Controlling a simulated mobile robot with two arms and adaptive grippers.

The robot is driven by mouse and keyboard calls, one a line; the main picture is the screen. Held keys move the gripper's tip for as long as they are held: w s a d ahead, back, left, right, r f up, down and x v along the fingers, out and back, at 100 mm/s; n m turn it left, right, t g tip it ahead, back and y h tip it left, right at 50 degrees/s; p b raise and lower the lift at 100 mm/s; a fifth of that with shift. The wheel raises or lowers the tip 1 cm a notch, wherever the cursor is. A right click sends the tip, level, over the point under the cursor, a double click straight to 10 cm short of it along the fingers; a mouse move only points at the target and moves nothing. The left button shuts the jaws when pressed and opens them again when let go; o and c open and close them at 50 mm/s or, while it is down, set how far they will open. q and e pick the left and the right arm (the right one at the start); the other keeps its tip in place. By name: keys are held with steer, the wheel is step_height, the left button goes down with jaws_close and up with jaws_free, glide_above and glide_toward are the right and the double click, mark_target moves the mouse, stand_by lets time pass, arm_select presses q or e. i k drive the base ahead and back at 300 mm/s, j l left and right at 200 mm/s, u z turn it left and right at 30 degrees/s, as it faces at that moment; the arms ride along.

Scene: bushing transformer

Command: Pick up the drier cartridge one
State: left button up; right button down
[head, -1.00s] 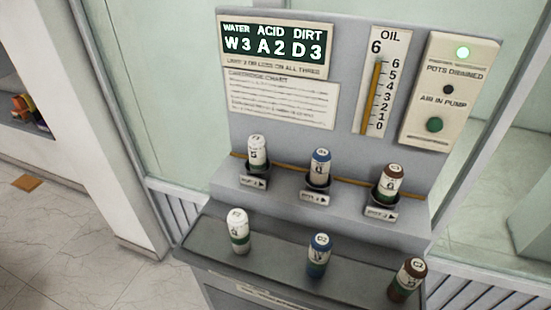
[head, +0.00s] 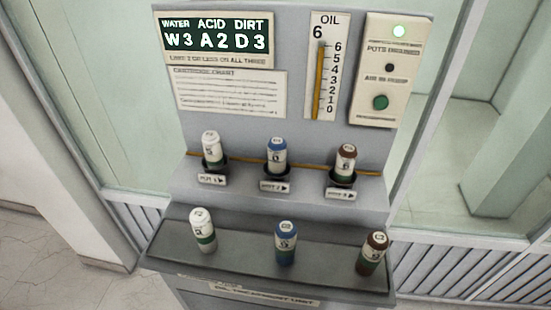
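Three cartridges stand upright on the front ledge of a grey unit: a white-capped one with a green band (head: 203,230) at left, a blue-capped one (head: 285,243) in the middle, and a brown-capped one (head: 374,253) at right. Three more stand in dark holders on the step behind: white (head: 211,150), blue (head: 277,155) and brown (head: 344,163). Their small labels are too blurred to show which is drier cartridge one. Neither of my grippers is in view.
The back panel (head: 240,130) carries a display (head: 205,40) reading W3 A2 D3, a cartridge chart, an oil gauge (head: 322,70) at 6, and a box with a lit lamp (head: 399,31) and green button (head: 380,102). The ledge (head: 244,245) is bare between the cartridges.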

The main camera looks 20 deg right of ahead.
mark_target(277, 146)
steer(key=j+z, duration=0.35)
steer(key=j, duration=1.25)
